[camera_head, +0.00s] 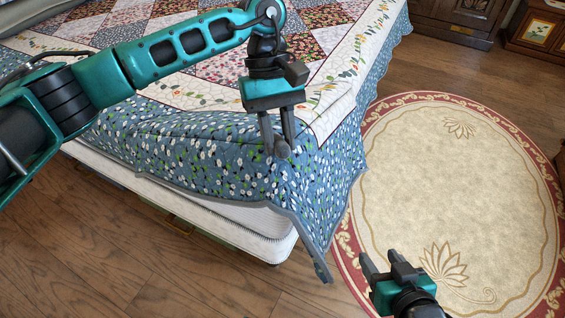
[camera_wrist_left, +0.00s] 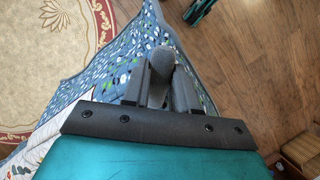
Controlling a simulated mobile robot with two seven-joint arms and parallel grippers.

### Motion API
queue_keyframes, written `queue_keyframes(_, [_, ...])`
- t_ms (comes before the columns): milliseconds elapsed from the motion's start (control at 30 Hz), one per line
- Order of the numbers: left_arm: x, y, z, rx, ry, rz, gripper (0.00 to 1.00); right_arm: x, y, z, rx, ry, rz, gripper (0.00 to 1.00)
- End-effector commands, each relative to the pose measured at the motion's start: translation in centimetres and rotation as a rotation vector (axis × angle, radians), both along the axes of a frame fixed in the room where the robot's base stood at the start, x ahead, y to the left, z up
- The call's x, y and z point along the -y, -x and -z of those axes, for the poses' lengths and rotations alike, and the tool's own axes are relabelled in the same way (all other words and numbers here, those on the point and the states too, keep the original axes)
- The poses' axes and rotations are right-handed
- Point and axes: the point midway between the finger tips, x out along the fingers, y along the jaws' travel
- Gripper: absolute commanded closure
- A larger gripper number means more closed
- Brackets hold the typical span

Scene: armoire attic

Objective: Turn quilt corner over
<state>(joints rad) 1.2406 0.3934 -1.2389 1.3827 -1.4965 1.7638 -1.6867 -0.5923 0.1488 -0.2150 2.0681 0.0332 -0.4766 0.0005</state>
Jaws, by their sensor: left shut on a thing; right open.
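The patchwork quilt (camera_head: 230,160) with a blue flowered border covers the bed; it also shows in the left wrist view (camera_wrist_left: 100,75). Its near corner (camera_head: 318,250) hangs down past the mattress corner toward the floor. My left gripper (camera_head: 277,148) points down at the border above the mattress corner. It is shut on the quilt; a rounded grey fold (camera_wrist_left: 160,65) shows between its fingers in the left wrist view. The exact grip is partly hidden. My right gripper (camera_head: 383,265) is open and empty, low at the right of the hanging corner, apart from it.
The white mattress (camera_head: 245,222) shows below the quilt's near side. An oval cream rug (camera_head: 460,190) with a red border lies right of the bed on the wood floor (camera_head: 190,275). Dark wooden furniture (camera_head: 462,22) stands at the back right. The floor in front is clear.

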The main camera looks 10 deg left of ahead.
Motion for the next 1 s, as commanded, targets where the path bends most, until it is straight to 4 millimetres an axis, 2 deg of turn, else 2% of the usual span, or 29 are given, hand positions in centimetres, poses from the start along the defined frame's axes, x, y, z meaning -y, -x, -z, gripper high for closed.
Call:
queue_keyframes(100, [-0.5,-1.0,-2.2,-0.050,0.026,-0.003,1.00,0.0,0.0,-0.3,0.001,-0.001,0.001,0.47])
queue_keyframes(400, [-1.3,-2.7,-5.3,-0.144,0.074,-0.001,1.00,0.0,0.0,-0.5,0.001,-0.001,0.001,0.47])
queue_keyframes(633, [-1.7,-3.4,-6.3,-0.177,0.090,-0.001,1.00,0.0,0.0,-0.5,0.001,-0.001,0.001,0.47])
queue_keyframes(1000, [-1.8,-3.6,-6.5,-0.184,0.093,0.001,1.00,0.0,0.0,-0.5,0.000,0.002,-0.001,0.47])
